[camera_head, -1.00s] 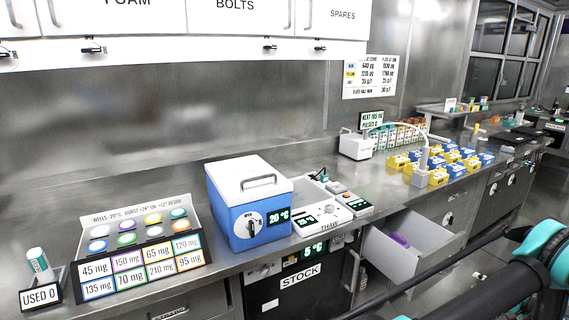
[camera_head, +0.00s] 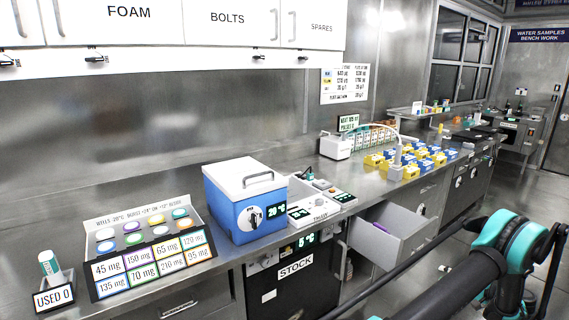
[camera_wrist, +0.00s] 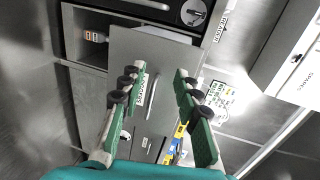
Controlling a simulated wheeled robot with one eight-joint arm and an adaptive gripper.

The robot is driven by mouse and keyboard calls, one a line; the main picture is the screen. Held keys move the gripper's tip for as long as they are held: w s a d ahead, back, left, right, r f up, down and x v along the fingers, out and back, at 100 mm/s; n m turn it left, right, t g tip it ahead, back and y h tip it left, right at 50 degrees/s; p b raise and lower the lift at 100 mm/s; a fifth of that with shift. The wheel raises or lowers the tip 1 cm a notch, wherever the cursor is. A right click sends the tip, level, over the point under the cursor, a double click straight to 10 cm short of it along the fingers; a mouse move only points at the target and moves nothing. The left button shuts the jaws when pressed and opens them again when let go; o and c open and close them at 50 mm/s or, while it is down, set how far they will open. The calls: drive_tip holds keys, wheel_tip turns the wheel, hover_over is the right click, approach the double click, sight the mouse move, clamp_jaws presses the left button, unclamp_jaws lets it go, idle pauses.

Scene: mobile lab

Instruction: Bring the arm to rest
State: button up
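My arm (camera_head: 490,255), black with teal joints, is at the lower right of the head view, out over the floor in front of the bench. My gripper is outside the head view. In the wrist view my gripper (camera_wrist: 155,85) shows two green fingers with black pads, spread wide apart. Nothing is held between them. Behind the fingers, the wrist view shows a grey drawer front (camera_wrist: 150,60) and cabinet fronts, seen at a tilt.
The bench holds a blue cooler box (camera_head: 245,205), a labelled vial rack (camera_head: 150,245), a small vial in a USED holder (camera_head: 52,298) and several yellow and blue blocks (camera_head: 410,160). An open drawer (camera_head: 392,232) juts out below the bench. Floor at right is clear.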

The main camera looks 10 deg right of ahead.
drive_tip(key=w+a+r+n+g, duration=0.1)
drive_tip(key=w+a+r+g, duration=0.3)
drive_tip(key=w+a, duration=0.55)
drive_tip(key=w+a+r+n+g, duration=0.1)
drive_tip(key=w+a+r+n, duration=0.1)
drive_tip(key=w+a+r, duration=0.75)
drive_tip(key=s+a+n+g, duration=0.2)
drive_tip(key=s+a+g, duration=0.1)
drive_tip(key=a, duration=1.1)
drive_tip(key=s+a+r+n+g+h, duration=0.15)
drive_tip(key=s+a, duration=0.25)
drive_tip(key=a, duration=0.5)
drive_tip(key=s+a+r+n+g+h, duration=0.15)
drive_tip(key=s+a, duration=0.25)
drive_tip(key=a, duration=0.6)
drive_tip(key=s+a+f+n+h, duration=0.1)
drive_tip(key=s+a+n, duration=0.1)
drive_tip(key=s+a, duration=0.2)
drive_tip(key=s+a+f+n+t+h, duration=0.1)
drive_tip(key=s+a+n+h, duration=0.1)
drive_tip(key=s, duration=0.8)
drive_tip(key=shift+s+a+n, duration=0.35)
drive_tip(key=shift+a+n, duration=0.35)
drive_tip(key=shift+a, duration=0.35)
